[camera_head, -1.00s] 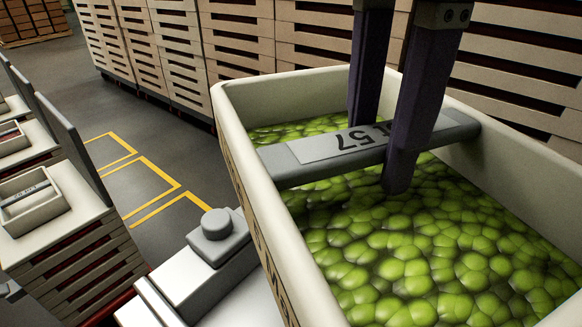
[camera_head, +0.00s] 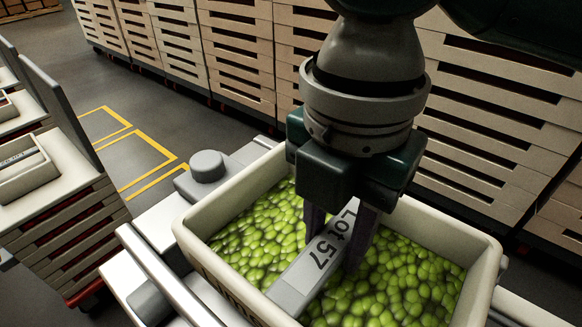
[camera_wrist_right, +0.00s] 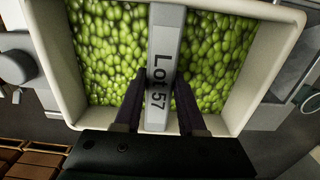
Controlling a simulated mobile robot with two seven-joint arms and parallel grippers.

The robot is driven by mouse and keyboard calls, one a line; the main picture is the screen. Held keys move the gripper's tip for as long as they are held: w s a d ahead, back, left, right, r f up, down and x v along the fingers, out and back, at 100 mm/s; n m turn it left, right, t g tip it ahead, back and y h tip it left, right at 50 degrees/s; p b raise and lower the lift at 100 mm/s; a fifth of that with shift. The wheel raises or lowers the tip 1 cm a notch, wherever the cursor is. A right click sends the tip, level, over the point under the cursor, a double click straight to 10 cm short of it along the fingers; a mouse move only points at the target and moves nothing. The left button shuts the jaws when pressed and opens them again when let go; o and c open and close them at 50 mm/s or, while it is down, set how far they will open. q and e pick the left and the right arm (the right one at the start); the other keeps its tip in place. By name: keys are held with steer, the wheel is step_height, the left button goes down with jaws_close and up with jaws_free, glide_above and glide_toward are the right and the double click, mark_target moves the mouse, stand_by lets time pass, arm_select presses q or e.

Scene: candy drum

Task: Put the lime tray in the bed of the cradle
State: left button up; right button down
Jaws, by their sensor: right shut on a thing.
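The lime tray (camera_head: 205,262) is a cream, open-topped tub full of green balls. A grey bar (camera_head: 297,284) labelled "Lot 57" spans it. My right gripper (camera_head: 337,243) comes down from above, its two dark fingers on either side of the bar, shut on it. The right wrist view also shows the tray (camera_wrist_right: 52,62) and the fingers (camera_wrist_right: 161,80) astride the bar. The cradle appears to be the white and grey structure (camera_head: 160,222) beside and below the tray. The tray hides its bed, so I cannot tell whether the tray touches it. My left gripper is out of view.
A grey round knob (camera_head: 207,166) stands on the white structure just left of the tray. Stacked slatted crates (camera_head: 235,50) line the back. Another crate stack (camera_head: 75,235) carries small trays at left. Open floor with yellow lines (camera_head: 135,150) lies between.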

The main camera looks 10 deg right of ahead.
step_height(320, 180, down, 5)
steer(key=shift+r+b, duration=0.2)
steer(key=shift+b, duration=0.4)
steer(key=shift+f, duration=0.15)
steer(key=shift+f, duration=0.2)
steer(key=shift+c, duration=2.4)
jaws_free()
